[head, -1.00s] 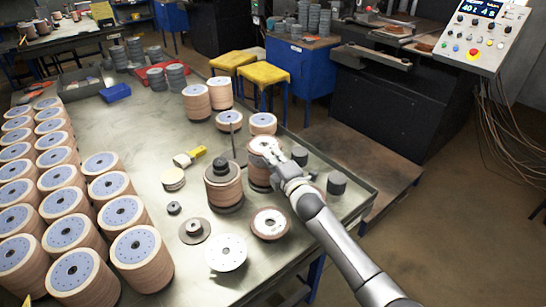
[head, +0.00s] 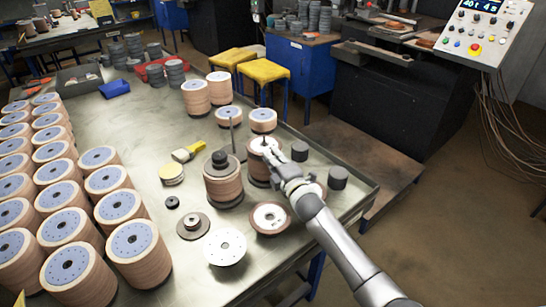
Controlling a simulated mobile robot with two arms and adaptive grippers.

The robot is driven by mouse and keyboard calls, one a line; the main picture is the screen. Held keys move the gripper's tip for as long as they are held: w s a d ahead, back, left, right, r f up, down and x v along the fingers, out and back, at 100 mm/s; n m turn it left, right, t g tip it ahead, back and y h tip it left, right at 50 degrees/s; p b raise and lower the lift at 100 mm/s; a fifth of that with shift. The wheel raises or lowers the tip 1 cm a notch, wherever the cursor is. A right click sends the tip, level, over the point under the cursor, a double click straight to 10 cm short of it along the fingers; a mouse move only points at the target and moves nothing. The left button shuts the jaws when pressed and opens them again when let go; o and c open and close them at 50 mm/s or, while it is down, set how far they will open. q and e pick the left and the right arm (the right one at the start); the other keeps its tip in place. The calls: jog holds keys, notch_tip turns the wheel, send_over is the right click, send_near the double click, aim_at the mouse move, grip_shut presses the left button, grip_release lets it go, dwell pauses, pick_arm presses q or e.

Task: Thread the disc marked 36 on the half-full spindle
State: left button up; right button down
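My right gripper (head: 272,156) is at the near side of a short stack of tan discs (head: 258,172), close to its pale top. The fingers are small and overlap the stack, so I cannot tell whether they are open or shut, or touch it. A taller stack (head: 223,186) with a black hub on top stands to its left. A thin upright rod (head: 232,132) rises behind that stack. A loose disc with a reddish-brown rim (head: 270,218) and a white disc with holes (head: 225,247) lie in front. No mark 36 is readable. My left gripper is out of view.
Rows of disc stacks (head: 140,252) fill the table's left side. A flanged hub (head: 193,226), a small black ring (head: 172,202) and a yellow-handled brush (head: 187,152) lie mid-table. Dark cylinders (head: 338,178) stand near the right edge. The table's centre-left is clear.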

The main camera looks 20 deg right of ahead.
jog(key=shift+f, duration=0.35)
jog(key=c, duration=1.9)
grip_release()
jog(key=shift+r, duration=0.15)
jog(key=shift+c, duration=0.2)
jog(key=o, duration=0.4)
jog(key=shift+s, duration=0.15)
jog(key=shift+f, duration=0.35)
jog(key=shift+s+d+r, duration=0.15)
jog(key=shift+s+r, duration=0.05)
jog(key=shift+s, duration=1.1)
jog(key=shift+s+d+r, duration=0.1)
jog(key=shift+s+r, duration=0.05)
jog(key=shift+s, duration=1.15)
jog(key=shift+s+d+r, duration=0.15)
jog(key=shift+s+r, duration=0.05)
jog(key=shift+s, duration=1.1)
